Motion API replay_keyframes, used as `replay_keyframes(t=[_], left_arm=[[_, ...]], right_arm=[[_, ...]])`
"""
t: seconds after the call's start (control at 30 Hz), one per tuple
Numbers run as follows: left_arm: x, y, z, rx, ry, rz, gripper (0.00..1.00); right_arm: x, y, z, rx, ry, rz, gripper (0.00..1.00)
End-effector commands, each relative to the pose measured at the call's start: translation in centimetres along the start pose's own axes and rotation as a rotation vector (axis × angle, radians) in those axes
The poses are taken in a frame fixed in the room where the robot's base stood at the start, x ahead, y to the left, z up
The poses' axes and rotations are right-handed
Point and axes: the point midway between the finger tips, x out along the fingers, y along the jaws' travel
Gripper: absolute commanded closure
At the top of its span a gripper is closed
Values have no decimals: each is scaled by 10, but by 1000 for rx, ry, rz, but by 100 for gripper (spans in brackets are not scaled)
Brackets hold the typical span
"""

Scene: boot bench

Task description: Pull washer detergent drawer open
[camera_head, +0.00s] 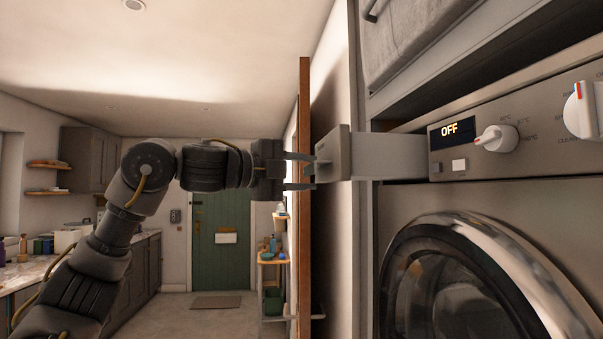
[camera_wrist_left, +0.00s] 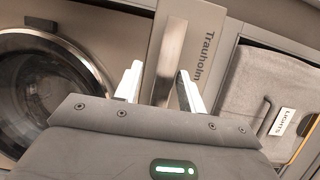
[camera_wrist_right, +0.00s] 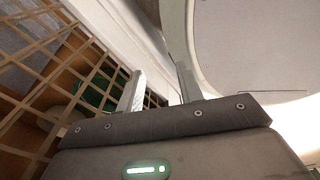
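The washer (camera_head: 500,215) stands at the right in the head view. Its detergent drawer (camera_head: 390,155) sticks well out of the panel to the left, with its front plate (camera_head: 334,150) clear of the washer. My left gripper (camera_head: 300,171) is at the outer side of that front, fingers apart and pointing at it. In the left wrist view the two fingers (camera_wrist_left: 159,85) are spread, with the pale handle strip (camera_wrist_left: 171,55) of the drawer front between and beyond them; contact cannot be told. My right gripper (camera_wrist_right: 160,88) shows only in its wrist view, fingers apart and nothing between them.
A round glass door (camera_head: 460,285) is below the drawer. Knobs (camera_head: 497,138) and a display reading OFF (camera_head: 451,131) are on the panel. A grey fabric bin (camera_wrist_left: 270,85) sits beside the washer. The floor toward the green door (camera_head: 216,240) is open.

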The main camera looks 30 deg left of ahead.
Motion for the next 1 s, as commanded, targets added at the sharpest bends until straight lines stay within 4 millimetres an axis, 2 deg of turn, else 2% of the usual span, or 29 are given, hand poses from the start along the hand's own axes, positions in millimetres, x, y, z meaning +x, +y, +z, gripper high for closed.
replay_keyframes(t=[0.13, 0.23, 0.5, 0.7, 1.0], left_arm=[[-5, -1, 1, -1, -2, -5, 60], [-17, -1, 1, 1, -2, -7, 60], [-70, 1, 0, 1, -2, -5, 60], [-98, 1, -1, 1, 0, -1, 60], [-108, 0, 0, 0, 0, 1, 60]], right_arm=[[2, 0, 0, 0, 0, 0, 64], [7, 0, 1, 0, 0, 0, 64], [24, -1, 2, 0, 0, -1, 64], [30, -4, 2, 2, 1, -4, 64], [30, -4, 1, 2, 1, -3, 64]])
